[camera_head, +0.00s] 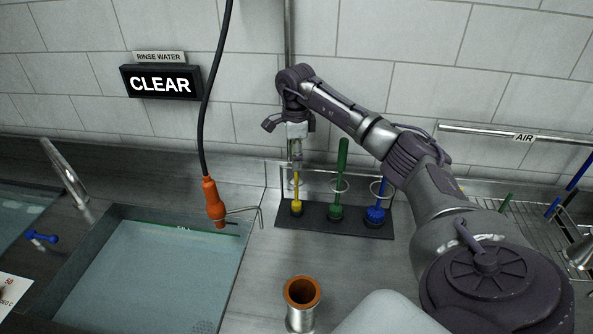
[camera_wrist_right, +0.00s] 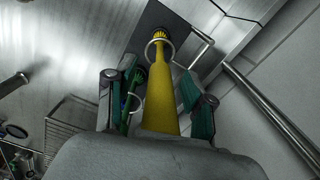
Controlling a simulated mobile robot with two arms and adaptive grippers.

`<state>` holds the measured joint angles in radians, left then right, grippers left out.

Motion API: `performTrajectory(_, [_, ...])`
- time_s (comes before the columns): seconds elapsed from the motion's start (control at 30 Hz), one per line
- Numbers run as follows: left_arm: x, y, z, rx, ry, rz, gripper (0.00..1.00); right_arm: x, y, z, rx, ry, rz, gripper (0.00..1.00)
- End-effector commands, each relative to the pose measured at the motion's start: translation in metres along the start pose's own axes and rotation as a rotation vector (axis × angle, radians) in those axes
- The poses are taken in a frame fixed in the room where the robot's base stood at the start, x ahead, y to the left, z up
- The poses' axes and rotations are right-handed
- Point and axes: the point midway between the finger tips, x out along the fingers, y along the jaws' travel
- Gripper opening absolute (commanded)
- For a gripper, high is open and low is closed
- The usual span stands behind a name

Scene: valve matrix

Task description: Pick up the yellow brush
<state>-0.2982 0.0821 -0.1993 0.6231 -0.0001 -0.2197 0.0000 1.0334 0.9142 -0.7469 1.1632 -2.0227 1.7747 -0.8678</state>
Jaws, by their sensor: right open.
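The yellow brush (camera_head: 296,190) stands upright in the left place of a dark rack (camera_head: 315,220), with its bristle end at the base. My right gripper (camera_head: 296,152) is over its upper part from above and hides the top of the handle in the head view. In the right wrist view the yellow brush (camera_wrist_right: 160,100) runs between the two green-padded fingers of my right gripper (camera_wrist_right: 158,95). The fingers are apart, with gaps visible beside the handle. My left gripper is not in view.
A green brush (camera_head: 341,175) and a blue brush (camera_head: 377,200) stand right of the yellow one in the same rack. An orange-handled hanging tool (camera_head: 213,200) is left, over a water-filled sink (camera_head: 150,270). A metal cup (camera_head: 301,305) stands in front.

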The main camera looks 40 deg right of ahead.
Motion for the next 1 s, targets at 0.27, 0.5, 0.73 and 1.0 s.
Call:
performTrajectory(0.27, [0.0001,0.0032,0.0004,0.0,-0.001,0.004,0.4,0.0024,0.0,0.0002,-0.001,0.0,0.0,0.48])
performTrajectory(0.5, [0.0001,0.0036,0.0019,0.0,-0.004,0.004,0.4,0.0021,-0.0001,0.0003,-0.001,0.0,0.0,0.08])
performTrajectory(0.73, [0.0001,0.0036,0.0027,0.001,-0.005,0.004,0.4,0.0018,-0.0002,0.0003,-0.001,-0.001,-0.001,0.0])
performTrajectory(1.0, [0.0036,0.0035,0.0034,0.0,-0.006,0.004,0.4,-0.0045,-0.001,0.0008,-0.001,-0.003,-0.004,0.0])
